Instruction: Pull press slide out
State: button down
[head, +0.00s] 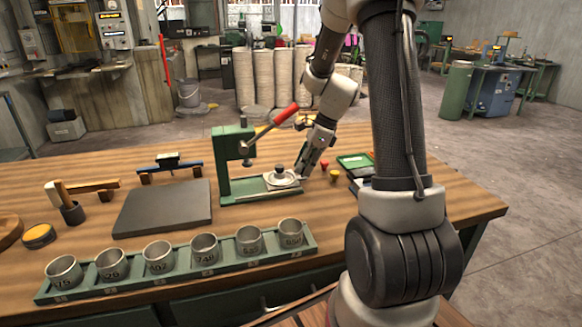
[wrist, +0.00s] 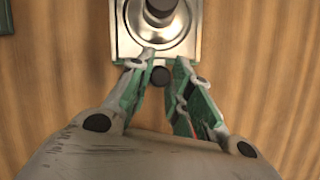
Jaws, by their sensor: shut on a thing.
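The green press (head: 222,165) stands on the wooden bench with its red lever (head: 277,122) raised up to the right. Its slide (head: 270,182) is a pale metal plate with a round dish and a dark knobbed piece in it. The dish sits to the right of the press ram, clear of it. In the wrist view the slide (wrist: 125,40) is at the top, with a small dark pull knob (wrist: 160,76) at its near edge. My gripper (wrist: 164,72) is shut on this knob, one finger each side. In the head view my gripper (head: 304,173) is at the slide's right end.
A green rack (head: 180,281) of several numbered metal cups lies along the front. A dark slab (head: 163,208) lies left of the press. Small red and yellow pieces (head: 334,175) and a green tray (head: 355,161) stand right of my gripper.

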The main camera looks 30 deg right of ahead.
jog(key=c, duration=1.3)
grip_release()
jog(key=v, duration=1.2)
